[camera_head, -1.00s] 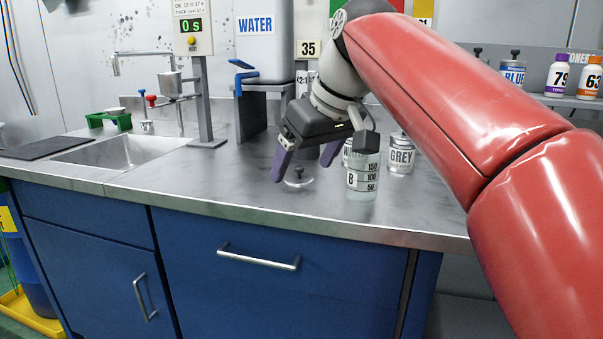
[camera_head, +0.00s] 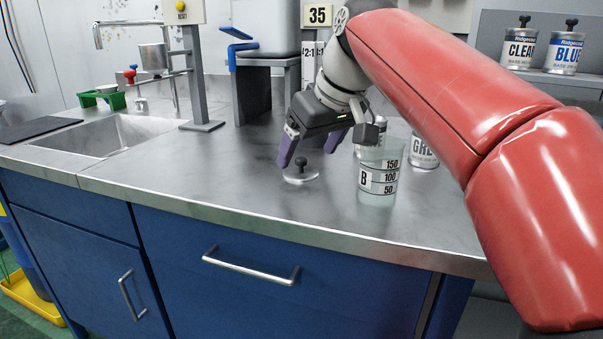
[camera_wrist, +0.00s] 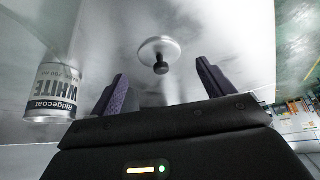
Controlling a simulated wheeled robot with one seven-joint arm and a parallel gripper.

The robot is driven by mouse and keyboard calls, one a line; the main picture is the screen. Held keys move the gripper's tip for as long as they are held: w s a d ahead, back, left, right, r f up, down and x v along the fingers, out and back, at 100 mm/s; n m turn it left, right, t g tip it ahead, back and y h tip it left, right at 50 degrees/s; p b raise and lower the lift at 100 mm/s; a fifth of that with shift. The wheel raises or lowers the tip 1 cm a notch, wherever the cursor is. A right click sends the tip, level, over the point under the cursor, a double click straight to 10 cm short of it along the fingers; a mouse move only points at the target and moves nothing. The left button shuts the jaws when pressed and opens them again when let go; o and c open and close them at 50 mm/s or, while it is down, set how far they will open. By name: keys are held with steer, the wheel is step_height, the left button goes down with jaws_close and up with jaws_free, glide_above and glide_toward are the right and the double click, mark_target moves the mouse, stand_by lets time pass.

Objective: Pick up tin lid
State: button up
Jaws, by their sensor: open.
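The tin lid (camera_head: 301,175) is a small silver disc with a dark knob, lying flat on the metal counter. It also shows in the wrist view (camera_wrist: 159,50), knob toward me. My gripper (camera_head: 311,152) is open and empty, its purple fingers pointing down just above and around the lid's knob as seen from the head camera. In the wrist view my gripper (camera_wrist: 160,88) has the lid ahead of the gap between its fingers, roughly centred. The fingers do not appear to touch the lid.
A clear beaker marked B (camera_head: 378,178) stands close right of my gripper. The sink (camera_head: 115,135) is at left. The counter left of the lid is clear.

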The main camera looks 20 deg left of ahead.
mark_target(304, 162)
steer(key=x, duration=0.3)
steer(key=shift+f, duration=0.15)
steer(key=shift+c, duration=0.3)
steer(key=c, duration=1)
